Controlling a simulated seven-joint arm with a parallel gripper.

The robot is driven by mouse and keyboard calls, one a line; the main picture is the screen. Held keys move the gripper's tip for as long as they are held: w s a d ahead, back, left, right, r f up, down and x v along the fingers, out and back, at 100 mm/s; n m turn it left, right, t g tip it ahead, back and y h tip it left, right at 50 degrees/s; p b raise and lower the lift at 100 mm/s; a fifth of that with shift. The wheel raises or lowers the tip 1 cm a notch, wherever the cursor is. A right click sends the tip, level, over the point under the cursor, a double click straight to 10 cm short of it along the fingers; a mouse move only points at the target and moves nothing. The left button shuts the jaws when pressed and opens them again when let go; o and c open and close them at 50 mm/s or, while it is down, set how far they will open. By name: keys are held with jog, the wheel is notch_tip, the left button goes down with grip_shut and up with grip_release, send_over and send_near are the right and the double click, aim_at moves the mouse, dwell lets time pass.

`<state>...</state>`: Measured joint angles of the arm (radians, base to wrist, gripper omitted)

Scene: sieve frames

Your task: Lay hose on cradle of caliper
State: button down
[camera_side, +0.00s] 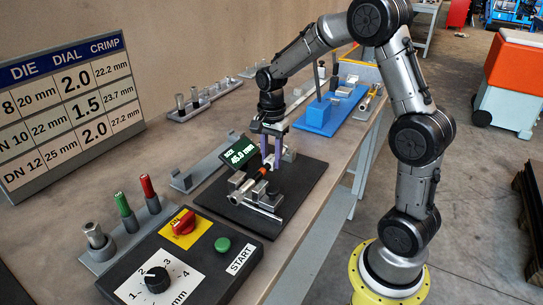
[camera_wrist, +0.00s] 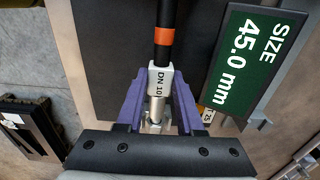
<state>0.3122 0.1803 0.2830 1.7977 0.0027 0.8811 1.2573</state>
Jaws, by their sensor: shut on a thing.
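The hose (camera_wrist: 165,14) is black with an orange band and a white "DN 10" tag; its orange band also shows in the side view (camera_side: 263,171). My gripper (camera_wrist: 158,90) is shut on the hose's tagged end, a purple finger on each side. In the side view my gripper (camera_side: 271,158) points down over the caliper. The caliper has a dark base plate (camera_side: 307,178), silver metal blocks (camera_side: 262,196) and a display (camera_side: 240,151) reading "SIZE 45.0 mm". The cradle is partly hidden by the hose and fingers. I cannot tell whether the hose touches it.
A control box (camera_side: 180,262) with a dial, red switch and green START button stands in front. A rack (camera_side: 128,232) holds green, red and silver pieces. An empty grey bracket (camera_side: 200,168) lies left of the caliper. A blue fixture (camera_side: 330,112) stands behind. A die chart (camera_side: 68,110) leans at left.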

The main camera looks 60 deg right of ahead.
jog(key=shift+c, duration=2.3)
grip_release()
jog(key=shift+f, duration=0.1)
notch_tip(320, 180, up, 14)
